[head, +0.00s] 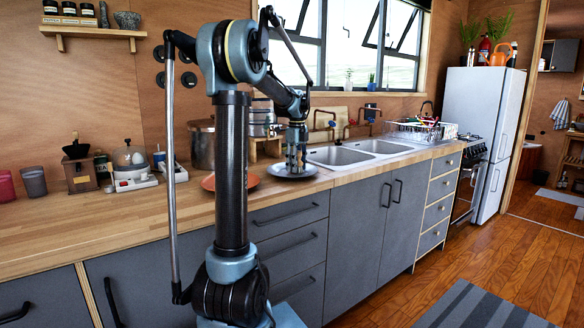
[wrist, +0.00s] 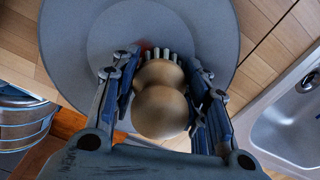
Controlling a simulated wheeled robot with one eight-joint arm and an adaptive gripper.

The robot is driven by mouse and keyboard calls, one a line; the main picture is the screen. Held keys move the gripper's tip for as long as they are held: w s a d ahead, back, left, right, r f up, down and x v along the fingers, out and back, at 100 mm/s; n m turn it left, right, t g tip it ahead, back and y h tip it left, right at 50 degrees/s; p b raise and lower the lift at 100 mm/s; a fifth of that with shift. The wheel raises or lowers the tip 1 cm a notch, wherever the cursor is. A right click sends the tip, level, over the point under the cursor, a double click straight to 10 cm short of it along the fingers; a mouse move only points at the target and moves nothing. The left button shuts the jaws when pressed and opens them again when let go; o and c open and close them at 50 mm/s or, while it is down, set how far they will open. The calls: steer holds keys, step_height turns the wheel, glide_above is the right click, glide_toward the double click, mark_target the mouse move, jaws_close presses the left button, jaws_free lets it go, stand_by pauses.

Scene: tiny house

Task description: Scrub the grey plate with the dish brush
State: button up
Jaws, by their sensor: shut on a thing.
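The grey plate (head: 301,173) lies on the wooden counter, left of the sink. It fills the upper middle of the wrist view (wrist: 75,45). My gripper (head: 296,160) points down over the plate. In the wrist view its two fingers stand on either side of the dish brush (wrist: 160,105), shut on it. The brush has a rounded wooden body, with pale bristles showing at its far edge over the plate. In the head view the brush is mostly hidden by the fingers. I cannot tell whether the bristles touch the plate.
An orange plate (head: 208,183) lies just left, partly behind my column. Steel pots (head: 202,145) stand behind it. The double sink (head: 338,156) is close on the right, with taps behind and a dish rack (head: 420,131) beyond. The counter's near left is clear.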

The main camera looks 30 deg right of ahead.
mark_target(287, 175)
steer(key=shift+w+a+f, duration=0.1)
steer(key=shift+w+a, duration=0.1)
steer(key=shift+w, duration=0.25)
steer(key=shift+w+a, duration=0.2)
steer(key=shift+w, duration=0.25)
steer(key=shift+w+a+f, duration=0.1)
steer(key=shift+w+a, duration=0.05)
steer(key=shift+a, duration=0.4)
steer(key=shift+w+a, duration=0.15)
steer(key=shift+a, duration=0.35)
steer(key=shift+s+a, duration=0.45)
steer(key=shift+a, duration=0.35)
steer(key=shift+s+a, duration=0.15)
steer(key=shift+s, duration=0.35)
steer(key=shift+s+a, duration=0.15)
steer(key=shift+s, duration=0.35)
steer(key=shift+s, duration=0.1)
steer(key=shift+s+d, duration=0.5)
steer(key=shift+s, duration=0.3)
steer(key=shift+s+d, duration=0.25)
steer(key=shift+d, duration=0.65)
steer(key=shift+d, duration=0.15)
